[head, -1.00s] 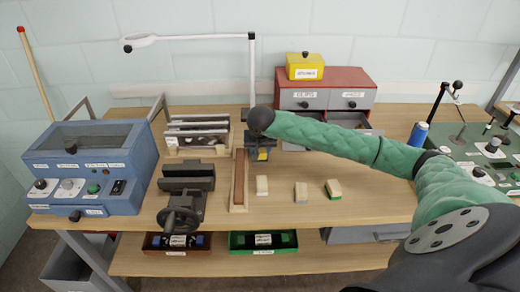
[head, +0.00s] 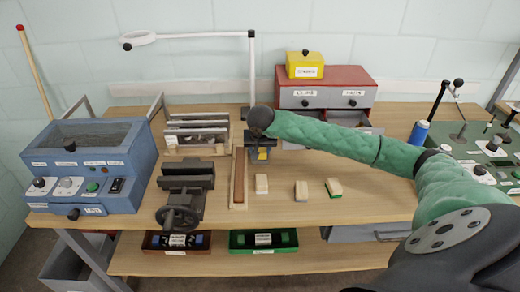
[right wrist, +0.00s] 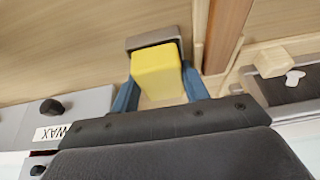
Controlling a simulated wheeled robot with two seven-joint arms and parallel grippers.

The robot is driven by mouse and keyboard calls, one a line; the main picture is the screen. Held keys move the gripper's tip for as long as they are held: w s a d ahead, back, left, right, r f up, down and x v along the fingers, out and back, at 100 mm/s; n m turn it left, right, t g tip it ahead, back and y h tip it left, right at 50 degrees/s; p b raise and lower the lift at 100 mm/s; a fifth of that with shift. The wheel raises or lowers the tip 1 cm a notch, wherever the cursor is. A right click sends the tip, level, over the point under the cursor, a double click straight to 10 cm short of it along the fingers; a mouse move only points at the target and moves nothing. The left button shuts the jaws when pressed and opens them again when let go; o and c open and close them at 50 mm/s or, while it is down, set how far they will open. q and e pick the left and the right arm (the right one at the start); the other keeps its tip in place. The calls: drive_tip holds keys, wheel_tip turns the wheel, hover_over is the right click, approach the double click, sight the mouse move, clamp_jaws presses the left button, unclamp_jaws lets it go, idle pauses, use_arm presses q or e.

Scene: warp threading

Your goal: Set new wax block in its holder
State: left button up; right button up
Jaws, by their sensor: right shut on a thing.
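The yellow wax block (right wrist: 157,74) sits between the blue fingers of my right gripper (right wrist: 168,92), which is shut on it. In the right wrist view a grey holder (right wrist: 154,40) lies right at the block's far end. I cannot tell whether the block is inside the holder or just above it. In the head view the right gripper (head: 262,148) points down over the bench, with a bit of the yellow block (head: 262,156) showing below it; my own arm hides most of the holder there. The left gripper is not in view.
A long brown strip on a wooden base (head: 239,178) lies close left of the gripper. A vise (head: 186,182) and a wooden rack (head: 196,140) stand further left. Several small blocks (head: 301,190) lie in front.

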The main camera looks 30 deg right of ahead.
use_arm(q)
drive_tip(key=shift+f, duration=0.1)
use_arm(e)
drive_tip(key=shift+s+f, duration=0.1)
drive_tip(key=shift+f, duration=0.15)
drive_tip(key=o, duration=0.8)
drive_tip(key=shift+a, duration=0.1)
drive_tip(key=o, duration=0.3)
drive_tip(key=shift+a+f, duration=0.1)
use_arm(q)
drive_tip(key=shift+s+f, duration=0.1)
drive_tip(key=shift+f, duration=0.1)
